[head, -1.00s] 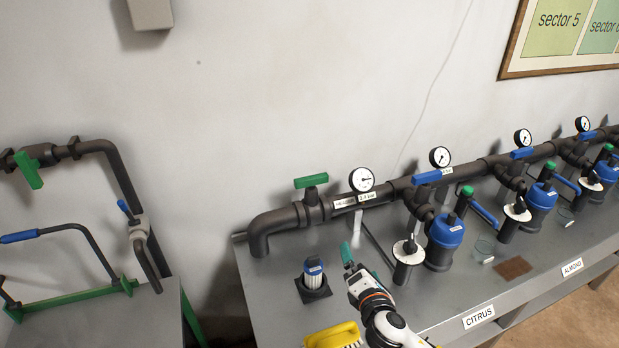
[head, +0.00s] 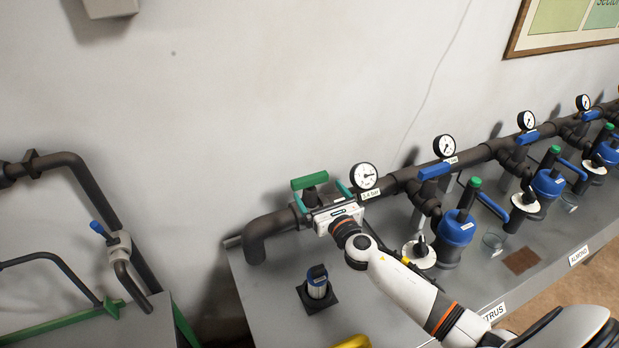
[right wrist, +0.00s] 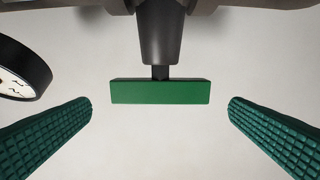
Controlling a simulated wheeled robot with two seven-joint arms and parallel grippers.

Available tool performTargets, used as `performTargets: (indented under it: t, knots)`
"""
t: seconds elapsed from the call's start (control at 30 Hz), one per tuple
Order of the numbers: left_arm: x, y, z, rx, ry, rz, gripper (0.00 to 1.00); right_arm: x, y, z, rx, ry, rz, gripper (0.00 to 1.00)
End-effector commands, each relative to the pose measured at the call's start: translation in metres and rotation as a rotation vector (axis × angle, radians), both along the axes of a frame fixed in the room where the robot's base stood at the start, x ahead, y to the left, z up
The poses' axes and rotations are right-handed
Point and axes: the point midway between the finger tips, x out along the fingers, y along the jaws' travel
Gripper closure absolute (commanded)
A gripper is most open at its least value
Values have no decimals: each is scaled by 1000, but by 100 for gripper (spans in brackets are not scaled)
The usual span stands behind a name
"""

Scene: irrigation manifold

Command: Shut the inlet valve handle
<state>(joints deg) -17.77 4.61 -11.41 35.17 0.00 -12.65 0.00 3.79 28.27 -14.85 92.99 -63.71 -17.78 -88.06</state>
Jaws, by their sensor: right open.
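The inlet valve handle is a green bar (head: 309,180) on top of the dark valve body at the left end of the manifold pipe (head: 397,178). It lies roughly along the pipe. My right gripper (head: 321,195) is open at the handle, with a teal finger on each side. In the right wrist view the green handle (right wrist: 160,92) sits centred between the two ribbed fingers (right wrist: 160,104), with a clear gap on both sides and no contact. My left gripper is not in view.
A pressure gauge (head: 365,176) stands close right of my right gripper. A blue-topped filter cartridge (head: 317,283) stands on the bench below. Blue-handled valves and blue filter units (head: 457,228) run along the bench to the right. A separate pipe stand (head: 72,163) is at the left.

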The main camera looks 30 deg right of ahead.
Motion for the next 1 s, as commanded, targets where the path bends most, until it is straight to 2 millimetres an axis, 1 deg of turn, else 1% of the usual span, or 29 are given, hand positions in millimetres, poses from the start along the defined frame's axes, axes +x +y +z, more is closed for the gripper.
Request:
performTargets:
  t: [0.03, 0.1, 0.17, 0.3, 0.47, 0.73, 0.77, 0.9, 0.93, 1.0]
  knots:
    - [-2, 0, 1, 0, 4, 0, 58, 12, 0, 2, 3, -2, 0, 0]
    - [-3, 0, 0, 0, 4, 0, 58, 25, -1, 1, 2, -2, -1, 0]
    - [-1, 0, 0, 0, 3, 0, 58, 36, -1, 1, 3, -2, 0, 0]
    - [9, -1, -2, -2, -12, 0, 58, 54, -2, 0, 3, -1, 0, 0]
    - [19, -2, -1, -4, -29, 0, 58, 64, -3, 0, 3, 0, 0, 0]
    - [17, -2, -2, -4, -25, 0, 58, 65, -3, 0, 2, 1, 1, 0]
    - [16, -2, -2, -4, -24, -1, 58, 65, -3, 0, 2, 1, 1, 2]
    - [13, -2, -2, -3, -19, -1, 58, 65, -3, 0, 3, 1, 1, 25]
    - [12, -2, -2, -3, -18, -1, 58, 65, -3, 0, 3, 1, 1, 28]
    - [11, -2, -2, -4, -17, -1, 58, 65, -3, 0, 3, 1, 0, 28]
